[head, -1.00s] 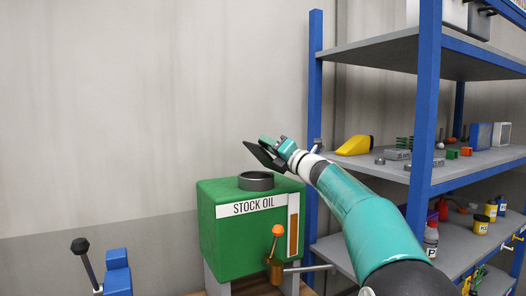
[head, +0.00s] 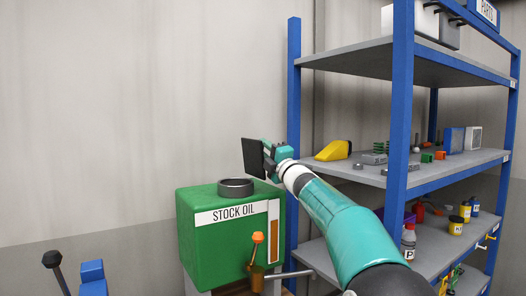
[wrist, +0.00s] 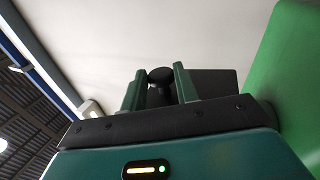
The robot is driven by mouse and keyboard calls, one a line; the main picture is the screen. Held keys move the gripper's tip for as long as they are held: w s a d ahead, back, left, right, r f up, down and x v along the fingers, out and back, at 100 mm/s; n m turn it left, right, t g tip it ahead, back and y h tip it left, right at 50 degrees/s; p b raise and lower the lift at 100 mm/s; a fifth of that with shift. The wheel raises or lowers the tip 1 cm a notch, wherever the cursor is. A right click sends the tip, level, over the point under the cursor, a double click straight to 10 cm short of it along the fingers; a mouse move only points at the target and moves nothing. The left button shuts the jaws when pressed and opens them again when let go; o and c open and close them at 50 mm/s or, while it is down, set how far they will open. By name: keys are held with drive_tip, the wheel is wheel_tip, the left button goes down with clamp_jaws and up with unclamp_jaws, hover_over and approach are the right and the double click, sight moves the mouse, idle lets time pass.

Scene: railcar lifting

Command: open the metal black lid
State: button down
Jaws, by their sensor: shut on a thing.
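The black metal lid (head: 252,158) stands about upright above and right of the round dark opening (head: 236,187) on top of the green STOCK OIL tank (head: 200,245). The opening is uncovered. My gripper (head: 268,156) is at the right side of the lid. In the wrist view my gripper (wrist: 160,88) has its two green fingers around the lid's round black knob (wrist: 160,76). Part of the lid (wrist: 215,84) shows behind the fingers.
A blue shelf rack (head: 399,120) with grey shelves holding small parts and bottles stands close on the right, behind my arm. A tap with an orange knob (head: 257,238) is on the tank's front. A blue lever device (head: 92,275) stands lower left. The wall space left is clear.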

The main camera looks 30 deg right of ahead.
drive_tip(key=shift+d, duration=0.1)
drive_tip(key=c, duration=1.1)
unclamp_jaws()
drive_tip(key=shift+s, duration=0.1)
drive_tip(key=shift+o, duration=0.2)
drive_tip(key=a+v, duration=0.1)
drive_tip(key=v, duration=1.2)
drive_tip(key=shift+s+d+f, duration=0.25)
drive_tip(key=shift+s+d, duration=0.05)
drive_tip(key=shift+d, duration=0.15)
